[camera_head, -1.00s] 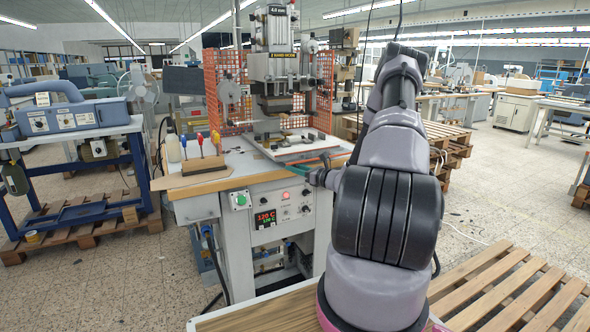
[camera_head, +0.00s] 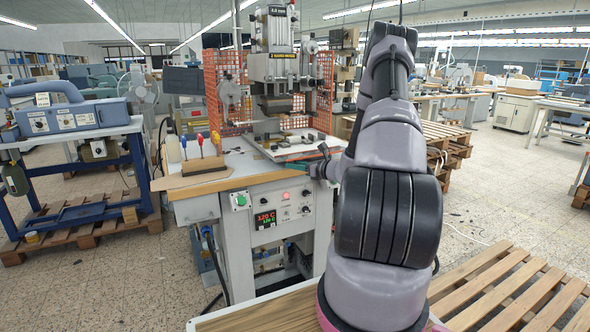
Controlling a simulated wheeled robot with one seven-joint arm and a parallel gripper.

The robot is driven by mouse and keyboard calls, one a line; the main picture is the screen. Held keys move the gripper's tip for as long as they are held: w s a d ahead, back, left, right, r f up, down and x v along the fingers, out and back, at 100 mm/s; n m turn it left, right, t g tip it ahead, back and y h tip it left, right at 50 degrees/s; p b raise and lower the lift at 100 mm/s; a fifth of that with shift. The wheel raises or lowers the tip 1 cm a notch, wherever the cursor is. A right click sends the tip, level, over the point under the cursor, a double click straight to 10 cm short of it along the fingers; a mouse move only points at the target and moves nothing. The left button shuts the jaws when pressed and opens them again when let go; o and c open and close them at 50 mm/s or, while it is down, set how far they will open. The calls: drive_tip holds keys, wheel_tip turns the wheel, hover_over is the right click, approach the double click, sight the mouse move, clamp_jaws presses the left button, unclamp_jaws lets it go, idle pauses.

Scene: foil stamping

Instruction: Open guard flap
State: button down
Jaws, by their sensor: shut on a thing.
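The stamping press (camera_head: 274,62) stands in the middle of the camera_head view, with its head raised over a pale work table. A thin greenish edge (camera_head: 296,157) along the table's front, beside my gripper, looks like part of the guard flap; the panel itself is hard to make out. My gripper (camera_head: 321,168) is at the front right corner of the press table, small and partly hidden by my own arm. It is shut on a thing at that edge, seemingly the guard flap. The fingertips and the exact contact are too small to see.
Orange mesh guards (camera_head: 226,92) flank the press. A wooden block with coloured-handled tools (camera_head: 201,163) sits on the left shelf. The control panel (camera_head: 283,206) is below the table. A pallet (camera_head: 515,290) lies at lower right; open floor lies beyond it.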

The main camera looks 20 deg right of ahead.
drive_tip(key=shift+r+m+g+h, duration=0.4)
drive_tip(key=shift+r+g, duration=0.4)
drive_tip(key=c, duration=0.7)
unclamp_jaws()
drive_tip(key=shift+s+d, duration=0.1)
drive_tip(key=v, duration=1)
drive_tip(key=shift+s+d+r, duration=0.1)
drive_tip(key=shift+s, duration=0.15)
